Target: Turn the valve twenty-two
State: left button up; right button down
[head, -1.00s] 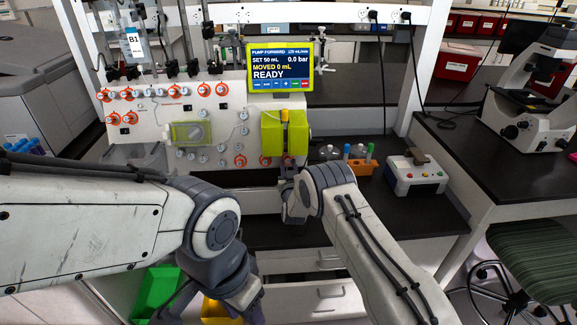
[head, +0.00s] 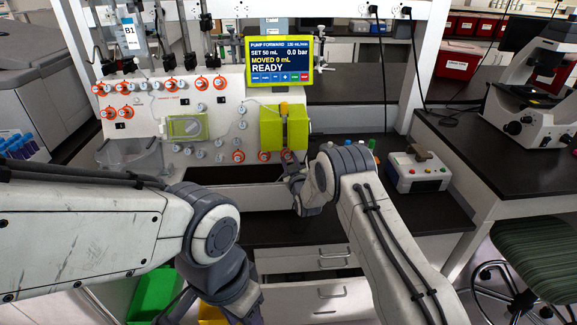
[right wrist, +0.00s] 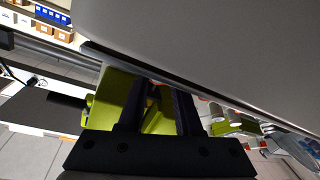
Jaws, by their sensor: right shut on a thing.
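The white processor panel (head: 225,125) carries several orange valve knobs, in rows at upper left and along its lower edge. No valve numbers are legible. My right gripper (head: 289,160) is at the panel's lower edge, just under the yellow-green block (head: 272,130). It is shut on a small valve knob there, which its fingers mostly hide. In the right wrist view the two dark fingers (right wrist: 158,112) point at the panel, with a speck of orange-red between them. Another orange valve (head: 264,156) is just left of the gripper. My left arm reaches in low; its fingertips are out of view.
The pump screen (head: 280,64) above reads READY, MOVED 0 mL. A small control box (head: 418,172) stands on the bench right of my right arm. A green bin (head: 152,295) is below my left arm.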

jog(key=shift+n+g+y+b, duration=0.3)
jog(key=shift+n+y+b, duration=0.35)
jog(key=shift+n, duration=0.65)
jog(key=c, duration=0.6)
grip_release()
jog(key=b+v, duration=0.2)
jog(key=v, duration=0.8)
jog(key=shift+s, duration=0.25)
jog(key=shift+r, duration=0.1)
